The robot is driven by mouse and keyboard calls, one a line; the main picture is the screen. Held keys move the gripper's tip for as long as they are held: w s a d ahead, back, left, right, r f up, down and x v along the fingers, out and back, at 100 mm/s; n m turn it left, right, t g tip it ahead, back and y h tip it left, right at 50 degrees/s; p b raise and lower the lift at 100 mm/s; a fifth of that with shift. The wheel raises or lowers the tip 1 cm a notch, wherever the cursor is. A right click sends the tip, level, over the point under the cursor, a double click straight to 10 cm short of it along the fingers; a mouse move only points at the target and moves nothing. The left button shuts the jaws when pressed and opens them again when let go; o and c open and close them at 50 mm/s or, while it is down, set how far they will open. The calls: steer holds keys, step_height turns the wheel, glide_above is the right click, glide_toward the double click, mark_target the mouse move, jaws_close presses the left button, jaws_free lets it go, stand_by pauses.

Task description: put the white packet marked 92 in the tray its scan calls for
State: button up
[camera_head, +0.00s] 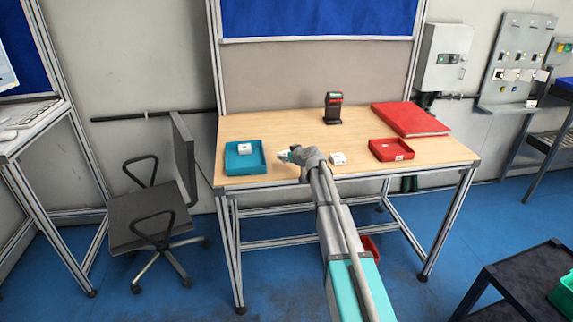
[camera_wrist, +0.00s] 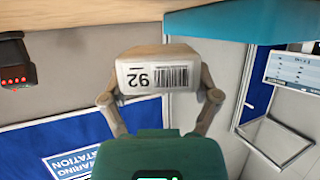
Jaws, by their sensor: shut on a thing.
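The white packet marked 92 (camera_wrist: 157,76) is held in my gripper (camera_head: 287,156). In the wrist view its label, with the number 92 and a barcode, faces the camera upside down, and one finger presses on each side. In the head view my gripper is above the table's front part, just right of the teal tray (camera_head: 229,161); the held packet is hard to make out there. The teal tray holds a white packet (camera_head: 244,148). A red tray (camera_head: 385,152) stands at the right. The black scanner (camera_head: 333,108) stands at the back middle and shows red lights in the wrist view (camera_wrist: 14,76).
Another white packet (camera_head: 338,158) lies on the table (camera_head: 290,122) just right of my wrist. A large red binder-like object (camera_head: 410,119) lies behind the red tray. The table between the teal tray and the scanner is clear. A chair (camera_head: 150,205) stands left of the table.

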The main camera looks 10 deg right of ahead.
mark_target(287, 167)
steer(key=shift+w+f+b, duration=0.5)
steer(key=shift+f+b, duration=0.25)
steer(key=shift+b, duration=0.05)
steer(key=shift+s+f+b, duration=0.1)
steer(key=shift+f+b, duration=0.9)
steer(key=shift+f, duration=0.25)
steer(key=o, duration=1.1)
steer(key=p+v, duration=0.5)
steer(key=v, duration=0.9)
steer(key=shift+a+r, duration=0.15)
steer(key=shift+r, duration=0.15)
